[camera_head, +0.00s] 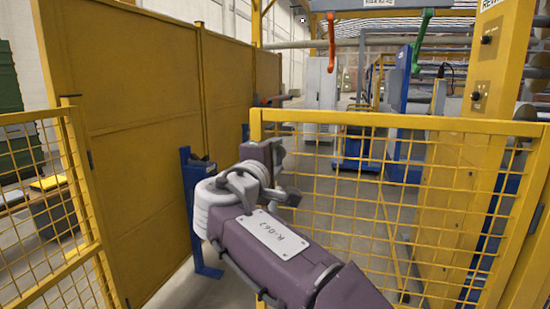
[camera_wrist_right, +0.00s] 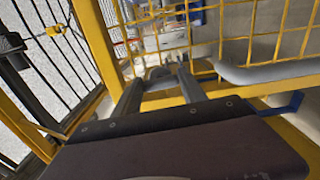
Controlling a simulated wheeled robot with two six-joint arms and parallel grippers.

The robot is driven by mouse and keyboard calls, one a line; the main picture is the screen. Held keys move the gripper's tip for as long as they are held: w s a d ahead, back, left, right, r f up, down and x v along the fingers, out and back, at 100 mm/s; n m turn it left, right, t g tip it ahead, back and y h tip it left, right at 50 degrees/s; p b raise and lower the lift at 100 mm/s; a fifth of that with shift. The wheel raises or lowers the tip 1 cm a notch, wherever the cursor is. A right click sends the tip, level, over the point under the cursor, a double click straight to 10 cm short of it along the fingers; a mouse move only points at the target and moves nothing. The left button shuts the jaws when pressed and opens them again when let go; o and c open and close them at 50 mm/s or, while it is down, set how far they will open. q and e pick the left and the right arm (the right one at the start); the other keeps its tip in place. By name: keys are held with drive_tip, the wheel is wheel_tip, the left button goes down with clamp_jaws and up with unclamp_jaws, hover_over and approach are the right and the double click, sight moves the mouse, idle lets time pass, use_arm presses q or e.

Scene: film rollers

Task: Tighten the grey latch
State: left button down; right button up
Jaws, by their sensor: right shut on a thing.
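My right gripper (camera_head: 268,158) is at the upper left corner of the yellow mesh gate (camera_head: 390,124), largely hidden by its own purple-grey arm. In the right wrist view its two grey fingers (camera_wrist_right: 164,82) reach to the yellow frame and are shut on a small grey part (camera_wrist_right: 158,73), which appears to be the grey latch. The fingers cover most of it, so I cannot tell its angle. In the head view the latch cannot be made out behind the gripper. My left gripper is not in view.
A tall yellow panel wall (camera_head: 140,130) stands at left, with a blue post (camera_head: 205,225) near its end. A yellow mesh fence (camera_head: 40,200) is at the left edge. A thick yellow pillar (camera_head: 490,75) stands at right. Orange (camera_head: 331,45) and green (camera_head: 421,42) handles hang above.

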drive_tip(key=o, duration=1.4)
drive_tip(key=shift+c, duration=0.2)
drive_tip(key=v, duration=0.9)
